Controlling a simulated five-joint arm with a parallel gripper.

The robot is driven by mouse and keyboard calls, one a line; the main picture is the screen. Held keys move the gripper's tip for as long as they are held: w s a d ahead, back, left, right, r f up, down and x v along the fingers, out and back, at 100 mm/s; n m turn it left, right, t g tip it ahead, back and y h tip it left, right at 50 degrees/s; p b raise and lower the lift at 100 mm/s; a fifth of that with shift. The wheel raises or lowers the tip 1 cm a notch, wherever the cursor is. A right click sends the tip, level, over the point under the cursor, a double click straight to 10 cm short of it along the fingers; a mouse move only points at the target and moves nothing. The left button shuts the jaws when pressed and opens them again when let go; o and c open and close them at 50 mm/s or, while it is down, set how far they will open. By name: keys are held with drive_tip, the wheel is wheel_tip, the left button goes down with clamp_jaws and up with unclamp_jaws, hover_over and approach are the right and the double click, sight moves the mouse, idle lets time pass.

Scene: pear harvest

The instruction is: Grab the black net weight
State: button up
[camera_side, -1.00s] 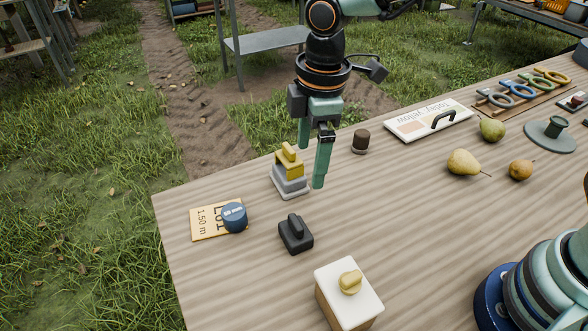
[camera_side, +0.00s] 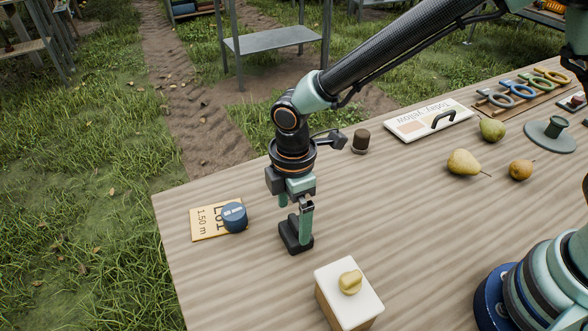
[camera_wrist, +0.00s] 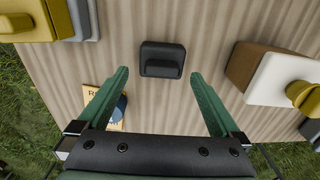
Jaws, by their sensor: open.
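The black net weight (camera_side: 291,238), a dark block with a raised grip, sits upright on the wooden table. My gripper (camera_side: 293,216) is over it in the side view, fingers pointing down, and one finger overlaps part of it. In the wrist view the black net weight (camera_wrist: 162,60) lies ahead of and between the two green fingers of my gripper (camera_wrist: 160,78). The fingers are wide apart with nothing between their tips. I cannot tell the exact height of the tips above the weight.
A white-topped box with a yellow knob (camera_side: 360,298) stands close by at the front. A grey and yellow block (camera_wrist: 35,20) shows top left in the wrist view.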

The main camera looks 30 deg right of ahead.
sight(296, 221)
drive_tip(key=shift+s+d+f, duration=0.1)
drive_tip(key=shift+f, duration=0.9)
drive_tip(key=shift+s+d+f, duration=0.1)
drive_tip(key=shift+f, duration=0.85)
drive_tip(key=c, duration=1.5)
drive_tip(key=shift+w+r, duration=0.1)
drive_tip(key=shift+r, duration=0.05)
drive_tip(key=shift+c, duration=0.2)
